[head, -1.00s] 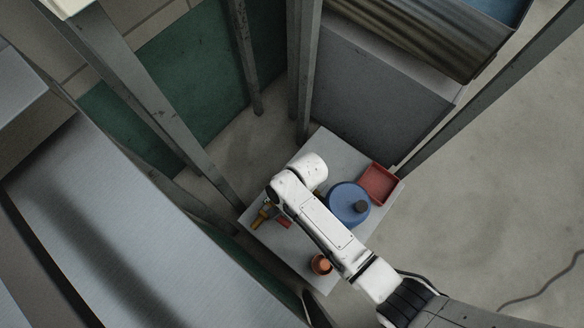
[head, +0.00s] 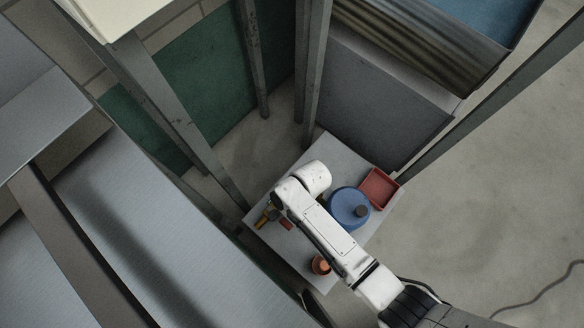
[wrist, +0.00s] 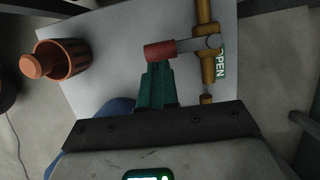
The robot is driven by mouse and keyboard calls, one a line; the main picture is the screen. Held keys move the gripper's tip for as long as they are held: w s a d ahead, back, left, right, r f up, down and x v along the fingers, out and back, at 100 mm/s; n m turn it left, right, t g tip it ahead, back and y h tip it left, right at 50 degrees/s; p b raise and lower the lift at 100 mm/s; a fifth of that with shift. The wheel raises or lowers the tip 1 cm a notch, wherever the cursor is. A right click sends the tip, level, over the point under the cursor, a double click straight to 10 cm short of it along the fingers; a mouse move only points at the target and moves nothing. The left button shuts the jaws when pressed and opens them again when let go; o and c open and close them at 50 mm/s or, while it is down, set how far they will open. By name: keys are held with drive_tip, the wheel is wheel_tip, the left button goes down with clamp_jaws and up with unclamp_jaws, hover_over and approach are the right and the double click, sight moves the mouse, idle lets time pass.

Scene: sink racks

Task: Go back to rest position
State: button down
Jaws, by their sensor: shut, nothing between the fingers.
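My gripper (wrist: 157,72) is shut and empty; its green fingers show in the wrist view. Just beyond the fingertips in the picture is the red handle (wrist: 160,51) of a valve on a yellow-brown pipe (wrist: 205,45). I cannot tell whether the fingers touch the handle. A green label (wrist: 221,62) reading "OPEN" lies beside the pipe. In the head view my white arm reaches over the small grey table and hides my gripper. The pipe (head: 264,219) and part of the red handle (head: 286,224) show left of the arm.
The grey table (head: 340,150) also carries a blue round container (head: 346,206) with a dark knob, a red tray (head: 378,187) and an orange-brown pot (head: 320,266). Metal posts (head: 314,80) and a grey panel (head: 385,95) stand behind it. Open floor (head: 480,210) lies to the right.

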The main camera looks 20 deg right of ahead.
drive_tip(key=p+v, duration=0.3)
drive_tip(key=v, duration=0.6)
drive_tip(key=shift+w+d+f, duration=0.15)
drive_tip(key=shift+w+d, duration=0.15)
drive_tip(key=s+d+r+n, duration=0.1)
drive_tip(key=d+r+n, duration=0.1)
drive_tip(key=d, duration=0.1)
drive_tip(key=s+d+r+n+t, duration=0.1)
drive_tip(key=s+d+r+n, duration=0.1)
drive_tip(key=d, duration=0.2)
drive_tip(key=s+d+r+n+h, duration=0.1)
drive_tip(key=s+d+r, duration=0.1)
drive_tip(key=d, duration=0.2)
drive_tip(key=shift+r+n+t, duration=0.4)
drive_tip(key=s+d+r+n+t+h, duration=0.1)
drive_tip(key=s+d+r+n+h, duration=0.1)
drive_tip(key=s+d+r+n, duration=0.45)
wheel_tip(320, 180, up, 26)
drive_tip(key=d+m+p, duration=0.1)
drive_tip(key=d+p, duration=0.1)
drive_tip(key=p, duration=2.3)
drive_tip(key=shift+s, duration=0.45)
